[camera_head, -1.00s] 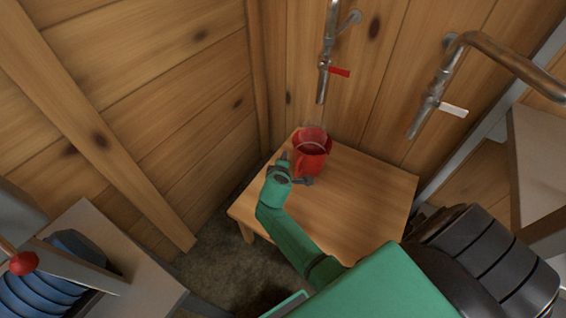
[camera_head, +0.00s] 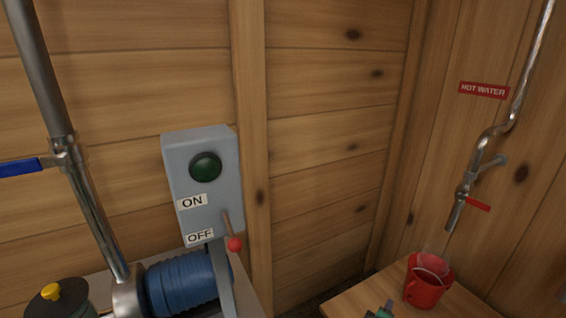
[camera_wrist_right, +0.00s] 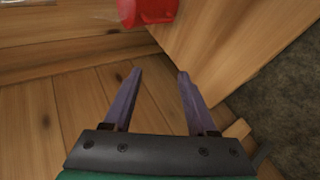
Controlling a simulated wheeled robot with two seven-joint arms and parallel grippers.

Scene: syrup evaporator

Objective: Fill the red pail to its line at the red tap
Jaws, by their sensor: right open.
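The red pail (camera_head: 423,292) stands upright on the wooden table, with its handle side toward the left and a pale hoop at its rim. The red tap (camera_head: 459,206) is on the wall above it, with a red lever (camera_head: 478,205); its spout ends just above the pail. No stream shows. The fill line and the level inside cannot be made out. My right gripper (camera_wrist_right: 158,72) is open and empty, its fingers pointing toward the pail, which is cut off at the top of the wrist view (camera_wrist_right: 147,10). My left gripper is not in view.
A "HOT WATER" sign (camera_head: 484,90) is beside the tap's pipe. At left are a grey ON/OFF box (camera_head: 202,185) with a green button, a red-knobbed lever (camera_head: 235,243), a blue ribbed cylinder (camera_head: 182,285) and a pipe with a blue handle (camera_head: 20,167). The wooden table (camera_head: 350,300) is cut off below.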

